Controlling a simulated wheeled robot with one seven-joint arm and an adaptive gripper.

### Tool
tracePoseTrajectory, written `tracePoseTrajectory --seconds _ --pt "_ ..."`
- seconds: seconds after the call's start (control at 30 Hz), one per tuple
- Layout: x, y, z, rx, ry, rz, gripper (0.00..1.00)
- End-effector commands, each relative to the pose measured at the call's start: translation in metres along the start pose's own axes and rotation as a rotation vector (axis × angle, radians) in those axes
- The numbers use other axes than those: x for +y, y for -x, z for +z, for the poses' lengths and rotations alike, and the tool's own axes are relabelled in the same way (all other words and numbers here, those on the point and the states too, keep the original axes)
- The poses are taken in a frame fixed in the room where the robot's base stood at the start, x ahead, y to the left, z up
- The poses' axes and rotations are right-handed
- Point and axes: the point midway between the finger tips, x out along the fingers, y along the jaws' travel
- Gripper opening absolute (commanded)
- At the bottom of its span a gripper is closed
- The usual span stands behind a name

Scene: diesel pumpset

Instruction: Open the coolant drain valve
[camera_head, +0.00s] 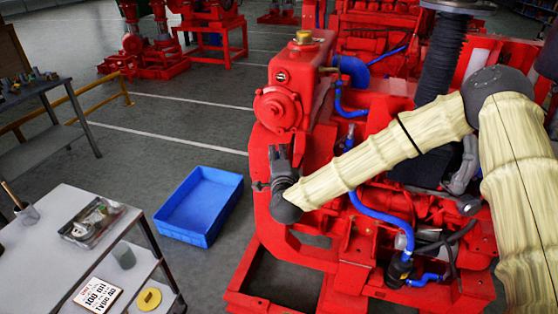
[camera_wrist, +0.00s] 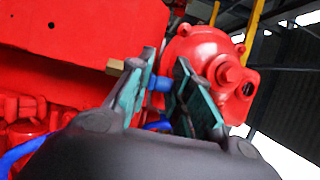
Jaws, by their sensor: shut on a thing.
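My gripper (camera_head: 279,160) is at the left front of the red diesel pumpset (camera_head: 290,205), just below the round red housing. In the wrist view my gripper (camera_wrist: 166,75) has its two teal-lined fingers around a small blue part (camera_wrist: 159,84), which looks like the handle of the coolant drain valve. The gripper is shut on it. A small brass piece (camera_wrist: 115,67) shows just left of the left finger and may belong to the valve. The valve body is mostly hidden by the fingers. In the head view my gripper hides the valve.
A blue tray (camera_head: 200,205) lies on the floor left of the pumpset. A grey table (camera_head: 50,240) with a parts tray (camera_head: 92,220) stands at the lower left. The round red housing (camera_wrist: 203,55) is close behind the right finger. Blue hoses (camera_head: 375,210) run along the engine.

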Motion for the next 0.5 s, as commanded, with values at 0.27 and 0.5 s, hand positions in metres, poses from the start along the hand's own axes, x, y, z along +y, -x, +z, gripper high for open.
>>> tracePoseTrajectory --seconds 0.27,0.5 --pt "-0.0087 -0.0036 0.0021 0.052 -0.001 -0.013 0.00" --pt "-0.0100 -0.0040 0.0020 0.051 -0.001 -0.015 0.26"
